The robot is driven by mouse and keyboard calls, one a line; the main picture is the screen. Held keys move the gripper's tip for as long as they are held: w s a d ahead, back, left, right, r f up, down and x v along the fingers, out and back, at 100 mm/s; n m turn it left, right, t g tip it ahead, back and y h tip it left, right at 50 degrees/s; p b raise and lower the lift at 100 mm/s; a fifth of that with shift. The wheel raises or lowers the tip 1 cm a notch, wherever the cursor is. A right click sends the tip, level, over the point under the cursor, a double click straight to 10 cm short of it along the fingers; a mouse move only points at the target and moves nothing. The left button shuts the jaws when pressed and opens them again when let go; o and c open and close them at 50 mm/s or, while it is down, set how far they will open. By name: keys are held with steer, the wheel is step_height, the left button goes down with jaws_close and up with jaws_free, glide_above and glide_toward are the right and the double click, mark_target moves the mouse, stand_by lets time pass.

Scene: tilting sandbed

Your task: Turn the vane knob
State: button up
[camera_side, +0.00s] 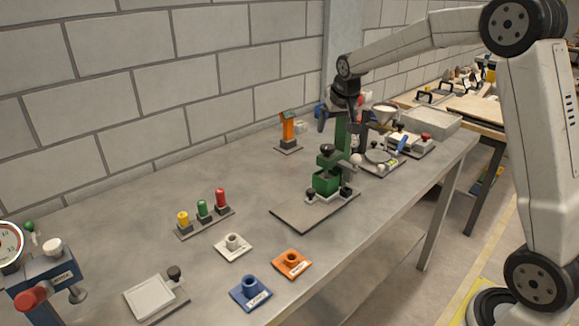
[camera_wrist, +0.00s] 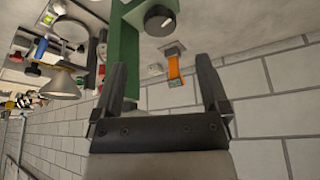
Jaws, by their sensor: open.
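A round black knob with a white mark on its face (camera_wrist: 159,20) shows at the top of the wrist view, on a green machine (camera_wrist: 124,45). No label is readable, so I cannot tell for sure that it is the vane knob. In the side view the green machine (camera_side: 327,183) stands on a dark base plate, with a dark knob (camera_side: 327,149) near its top front. My gripper (camera_wrist: 162,72) is open and empty. In the side view it hangs by the upper column of the machine; its fingers are partly hidden there. The marked knob lies beyond the fingertips, apart from them.
An orange post (camera_side: 288,127) stands behind, near the block wall. A funnel (camera_side: 384,112), a round dish (camera_side: 379,157) and a grey tray (camera_side: 431,121) crowd the right. Coloured pegs (camera_side: 203,209) and small socket plates (camera_side: 292,263) lie in front left. The table's middle left is clear.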

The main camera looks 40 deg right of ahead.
mark_target(328, 146)
steer(key=shift+f, duration=0.1)
steer(key=shift+x, duration=3.85)
steer(key=c, duration=1.3)
